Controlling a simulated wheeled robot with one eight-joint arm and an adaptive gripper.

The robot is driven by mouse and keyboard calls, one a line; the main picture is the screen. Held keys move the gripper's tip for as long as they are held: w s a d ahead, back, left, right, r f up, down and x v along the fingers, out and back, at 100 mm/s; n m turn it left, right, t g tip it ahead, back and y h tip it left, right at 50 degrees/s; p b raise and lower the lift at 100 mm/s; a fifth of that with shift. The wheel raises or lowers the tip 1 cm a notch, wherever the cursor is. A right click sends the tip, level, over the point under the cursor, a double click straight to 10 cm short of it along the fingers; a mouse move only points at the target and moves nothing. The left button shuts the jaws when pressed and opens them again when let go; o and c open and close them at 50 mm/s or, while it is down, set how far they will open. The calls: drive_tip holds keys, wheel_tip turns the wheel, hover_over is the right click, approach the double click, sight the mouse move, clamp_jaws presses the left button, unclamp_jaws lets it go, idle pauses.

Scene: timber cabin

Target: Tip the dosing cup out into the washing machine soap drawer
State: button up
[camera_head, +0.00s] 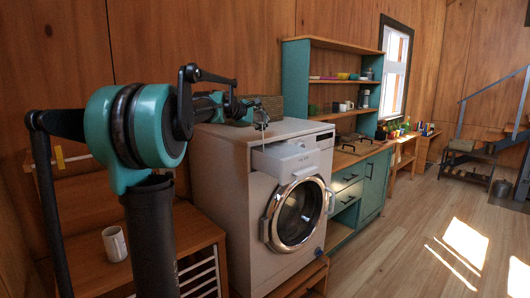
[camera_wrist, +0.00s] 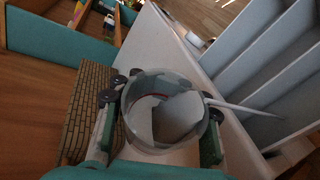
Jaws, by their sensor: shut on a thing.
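My gripper (camera_wrist: 160,98) is shut on the clear dosing cup (camera_wrist: 160,138), one finger on each side of its rim. A pale thin handle sticks out from the cup to the right. I look into or through the cup and see grey shapes and a small red mark; I cannot tell what it holds. The washing machine (camera_head: 245,180) stands with its soap drawer (camera_head: 285,156) pulled out. In the head view my gripper (camera_head: 258,113) is above the machine's top front edge, near the drawer. In the wrist view the drawer's compartments (camera_wrist: 265,95) lie right of the cup.
A woven basket (camera_wrist: 88,105) is on the machine's top, left of the cup in the wrist view. A teal shelf unit (camera_head: 297,85) and counter (camera_head: 355,155) stand beyond. A white mug (camera_head: 115,243) sits on the wooden rack at left. Floor at right is clear.

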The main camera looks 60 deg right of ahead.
drive_tip(key=shift+r+m, duration=0.2)
drive_tip(key=shift+m, duration=0.1)
idle(0.4)
drive_tip(key=shift+s+a+f+m+t+h, duration=0.3)
drive_tip(key=shift+s+f+m+t+h, duration=0.2)
drive_tip(key=shift+s+m, duration=0.1)
idle(0.8)
drive_tip(key=shift+s+r+m+h, duration=0.1)
drive_tip(key=shift+r+m+h, duration=0.3)
drive_tip(key=shift+m, duration=0.2)
idle(0.9)
